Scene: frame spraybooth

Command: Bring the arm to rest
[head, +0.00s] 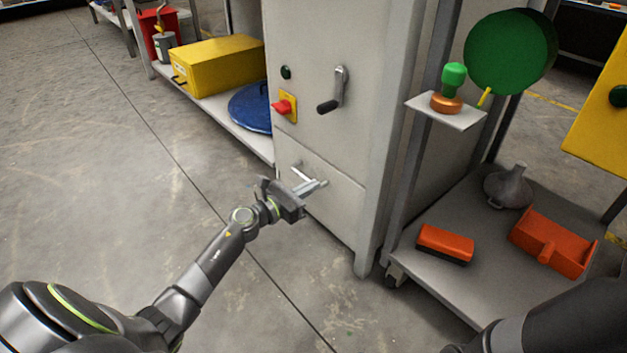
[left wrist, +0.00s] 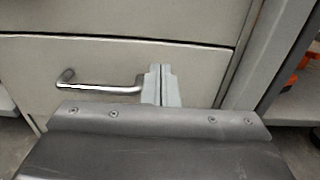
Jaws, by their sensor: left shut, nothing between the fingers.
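My left arm reaches in from the left in the head view. Its gripper (head: 318,185) is shut and empty in front of the lower drawer (head: 335,209) of the grey cabinet. The drawer's bar handle (head: 300,173) is close beside the fingers. In the left wrist view the shut fingers (left wrist: 162,86) overlap the right end of the silver handle (left wrist: 100,87); whether they touch it I cannot tell. The drawer front looks about flush with the cabinet. My right arm (head: 570,322) shows at the lower right, and its gripper is out of view.
The cabinet carries a crank lever (head: 338,88) and a red switch (head: 284,107). A shelf at left holds a yellow box (head: 217,64) and a blue disc (head: 250,106). A cart (head: 455,210) at right holds orange items. Open floor (head: 100,150) lies at left.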

